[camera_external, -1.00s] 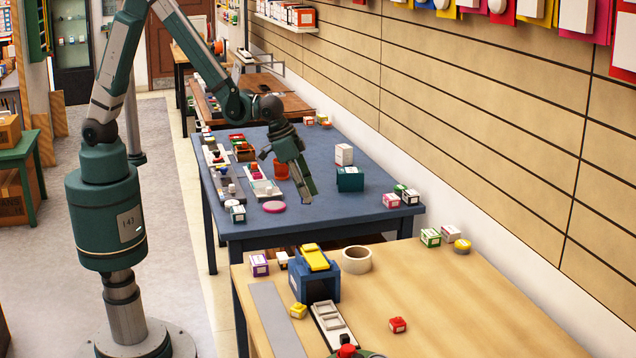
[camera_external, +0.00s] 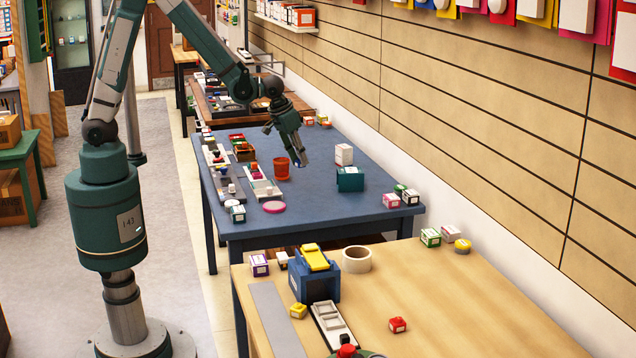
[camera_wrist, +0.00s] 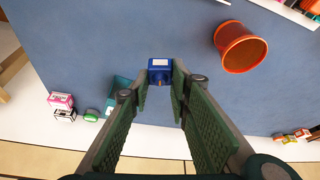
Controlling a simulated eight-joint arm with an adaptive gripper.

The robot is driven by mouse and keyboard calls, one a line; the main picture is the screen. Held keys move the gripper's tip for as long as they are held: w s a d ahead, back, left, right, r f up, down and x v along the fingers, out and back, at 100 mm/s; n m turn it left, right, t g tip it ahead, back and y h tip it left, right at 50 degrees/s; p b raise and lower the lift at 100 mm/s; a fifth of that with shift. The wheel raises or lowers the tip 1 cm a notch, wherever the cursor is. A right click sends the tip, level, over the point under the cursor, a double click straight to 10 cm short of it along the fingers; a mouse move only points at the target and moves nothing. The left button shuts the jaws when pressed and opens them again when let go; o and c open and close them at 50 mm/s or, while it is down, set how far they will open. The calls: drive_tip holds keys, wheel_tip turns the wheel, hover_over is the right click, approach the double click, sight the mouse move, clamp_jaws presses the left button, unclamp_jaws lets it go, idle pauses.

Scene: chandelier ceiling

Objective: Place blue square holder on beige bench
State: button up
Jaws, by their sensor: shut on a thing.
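My gripper (camera_external: 301,160) is above the blue table in the external view. In the wrist view my gripper (camera_wrist: 161,82) is shut on a small blue square holder (camera_wrist: 159,65) with a white label on its face. The holder sits between the fingertips, over the blue tabletop. In the external view it is too small and dark to make out clearly. The beige bench (camera_external: 450,300) is in the foreground of the external view, nearer the camera than the blue table.
On the blue table (camera_external: 325,202) stand an orange pot (camera_external: 281,169), a teal box (camera_external: 350,179) and a white box (camera_external: 344,154). The bench holds a larger blue block (camera_external: 318,287) with a yellow top, a tape roll (camera_external: 356,260) and a red box (camera_external: 397,325). Its right part is clear.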

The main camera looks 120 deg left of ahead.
drive_tip(key=s+a+r+n+g, duration=0.1)
drive_tip(key=s+a+n, duration=0.2)
drive_tip(key=s+a, duration=0.4)
drive_tip(key=s+a+n+g+y, duration=0.1)
drive_tip(key=s+a+n, duration=0.2)
drive_tip(key=s+a, duration=0.4)
drive_tip(key=s, duration=0.7)
drive_tip(key=shift+a+r, duration=0.3)
drive_tip(key=shift+r, duration=0.1)
drive_tip(key=shift+f, duration=0.1)
drive_tip(key=shift+f+b, duration=0.6)
drive_tip(key=shift+f, duration=2.4)
drive_tip(key=shift+f+b, duration=0.35)
drive_tip(key=shift+f, duration=1.55)
drive_tip(key=shift+f, duration=0.2)
drive_tip(key=o, duration=0.8)
